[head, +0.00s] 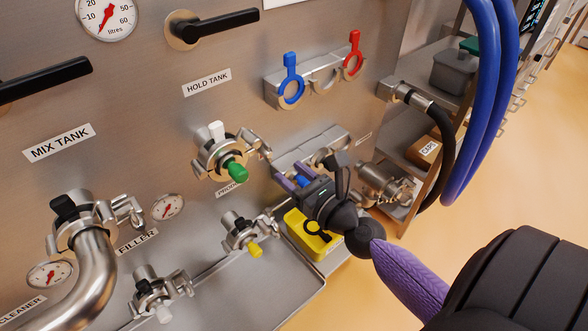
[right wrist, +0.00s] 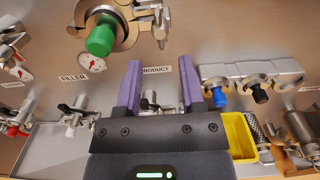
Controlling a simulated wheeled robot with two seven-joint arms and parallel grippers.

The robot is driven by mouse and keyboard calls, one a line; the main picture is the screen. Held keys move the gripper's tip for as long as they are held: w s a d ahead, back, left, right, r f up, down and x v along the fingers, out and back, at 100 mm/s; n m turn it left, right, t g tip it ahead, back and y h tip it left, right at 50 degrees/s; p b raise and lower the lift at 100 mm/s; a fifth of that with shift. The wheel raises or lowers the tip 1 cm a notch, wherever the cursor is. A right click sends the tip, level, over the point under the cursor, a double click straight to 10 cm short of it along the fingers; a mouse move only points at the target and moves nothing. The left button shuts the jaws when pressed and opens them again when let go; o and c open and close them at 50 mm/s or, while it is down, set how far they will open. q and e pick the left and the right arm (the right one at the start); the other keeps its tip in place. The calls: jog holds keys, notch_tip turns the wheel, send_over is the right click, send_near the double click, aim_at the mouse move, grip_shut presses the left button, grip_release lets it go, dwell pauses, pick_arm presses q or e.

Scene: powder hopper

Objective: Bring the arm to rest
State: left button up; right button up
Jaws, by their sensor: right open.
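My right gripper (head: 291,176) is in front of the steel panel, at the lower middle of the head view. Its purple fingers are apart with nothing between them, as the right wrist view (right wrist: 160,70) shows. My right arm, with a purple section (head: 410,277), reaches in from the lower right. The gripper is right of the green-capped fitting (head: 237,172) and above the yellow bin (head: 328,243). In the wrist view the green cap (right wrist: 102,38) is left of the fingers. My left gripper is not in view.
A yellow-capped valve (head: 243,238) is left of the bin. Blue (right wrist: 218,97) and black (right wrist: 260,95) plugs sit in a rack right of the fingers. Blue hoses (head: 485,100) hang at the right, beside a shelf. Open floor (head: 530,160) lies right.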

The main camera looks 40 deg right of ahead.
jog(key=s+a+f+n+g, duration=0.1)
jog(key=s+f+n+g, duration=0.3)
jog(key=f, duration=0.5)
jog(key=s+f+n+g+b, duration=0.1)
jog(key=s+f+n+g, duration=0.15)
jog(key=f+n, duration=0.55)
jog(key=s+a+f+n+g, duration=0.15)
jog(key=s+f+n, duration=0.3)
jog(key=f, duration=0.55)
jog(key=s+a+f+n+g, duration=0.1)
jog(key=s+f+n+g, duration=0.2)
jog(key=s+n, duration=0.4)
jog(key=s+a+f+n+g+h, duration=0.1)
jog(key=s+a+f+n+g, duration=0.1)
jog(key=s+f+n, duration=0.4)
jog(key=s+a+f+n+g, duration=0.1)
jog(key=s+f+n+g, duration=0.3)
jog(key=s+n, duration=0.4)
jog(key=s, duration=0.2)
jog(key=shift+s+a+f+b, duration=0.2)
jog(key=shift+s+f+b, duration=0.15)
